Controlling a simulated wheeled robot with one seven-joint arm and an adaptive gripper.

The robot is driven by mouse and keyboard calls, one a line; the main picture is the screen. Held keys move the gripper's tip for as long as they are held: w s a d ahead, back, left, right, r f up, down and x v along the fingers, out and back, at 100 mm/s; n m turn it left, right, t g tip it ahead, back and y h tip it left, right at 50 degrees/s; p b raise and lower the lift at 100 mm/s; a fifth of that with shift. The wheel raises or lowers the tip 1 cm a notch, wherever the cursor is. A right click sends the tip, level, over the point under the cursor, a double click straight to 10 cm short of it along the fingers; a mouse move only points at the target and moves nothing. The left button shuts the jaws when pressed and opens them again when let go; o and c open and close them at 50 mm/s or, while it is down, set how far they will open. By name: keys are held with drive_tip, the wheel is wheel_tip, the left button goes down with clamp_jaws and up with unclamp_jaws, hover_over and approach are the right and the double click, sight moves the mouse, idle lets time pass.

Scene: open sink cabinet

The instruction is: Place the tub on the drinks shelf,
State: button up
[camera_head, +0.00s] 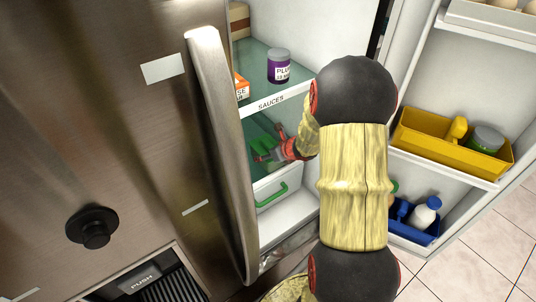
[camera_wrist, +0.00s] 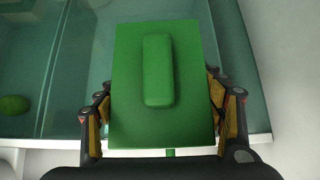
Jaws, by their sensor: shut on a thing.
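The tub (camera_wrist: 125,75) shows in the wrist view as a green rectangular top with a raised, rounded bar along its middle. My gripper (camera_wrist: 160,103) has a finger on each side of it and is shut on it. In the head view a green part of it (camera_head: 262,146) shows beside my gripper (camera_head: 268,155), inside the fridge under the sauces shelf (camera_head: 290,97). The tub's lower sides are hidden. I see no label for a drinks shelf.
The sauces shelf holds a purple jar (camera_head: 279,66) and an orange box (camera_head: 242,87). Below my gripper is a white drawer with a green handle (camera_head: 272,195). The open door holds a yellow caddy (camera_head: 415,140) and a blue caddy (camera_head: 424,238). A green round thing (camera_wrist: 14,105) lies left in the wrist view.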

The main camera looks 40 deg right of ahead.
drive_tip(key=shift+f, duration=0.1)
drive_tip(key=o, duration=1.6)
drive_tip(key=shift+c, duration=0.2)
drive_tip(key=shift+s+r, duration=0.15)
drive_tip(key=shift+r, duration=0.25)
drive_tip(key=p+v, duration=0.3)
drive_tip(key=v, duration=0.8)
drive_tip(key=shift+s, duration=0.2)
drive_tip(key=shift+a, duration=0.1)
